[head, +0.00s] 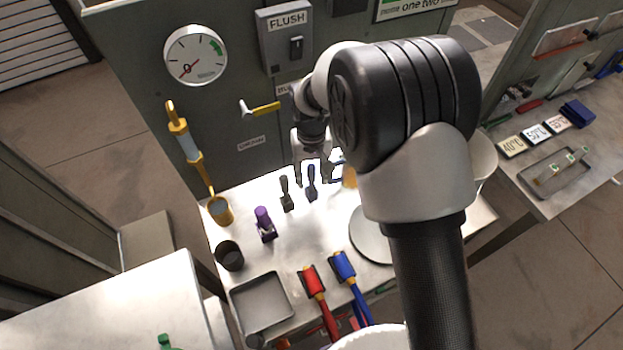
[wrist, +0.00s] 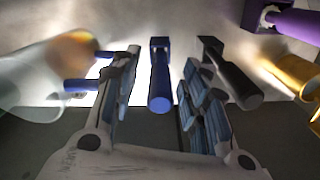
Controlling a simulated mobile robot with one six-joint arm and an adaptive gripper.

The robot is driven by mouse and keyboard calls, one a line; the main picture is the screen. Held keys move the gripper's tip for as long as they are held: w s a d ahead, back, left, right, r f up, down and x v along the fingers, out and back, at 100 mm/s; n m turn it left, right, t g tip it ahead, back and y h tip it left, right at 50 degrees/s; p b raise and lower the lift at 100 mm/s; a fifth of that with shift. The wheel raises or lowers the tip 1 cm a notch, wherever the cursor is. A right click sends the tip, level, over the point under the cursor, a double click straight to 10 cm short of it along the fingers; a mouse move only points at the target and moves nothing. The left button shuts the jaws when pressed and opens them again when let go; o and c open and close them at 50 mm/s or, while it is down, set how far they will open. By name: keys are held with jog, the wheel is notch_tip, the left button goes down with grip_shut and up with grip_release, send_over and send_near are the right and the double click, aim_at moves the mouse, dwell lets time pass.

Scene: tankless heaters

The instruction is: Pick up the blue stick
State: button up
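The blue stick (head: 311,186) stands in a small dark base on the light bench top in the head view. In the wrist view the blue stick (wrist: 160,88) points towards the camera, between my two fingers, with a gap on each side. My gripper (wrist: 159,72) is open and holds nothing. In the head view my gripper (head: 316,167) hangs just over the far side of the bench, close to the blue stick. Its fingers are partly lost against bright glare there.
A dark stick (wrist: 236,76) stands close beside my right finger; a second blue piece (wrist: 82,86) is by the left finger. A purple-topped item (head: 264,222), black cup (head: 229,255) and square tray (head: 262,302) stand nearer.

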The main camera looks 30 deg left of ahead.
grip_shut()
dwell(0.3)
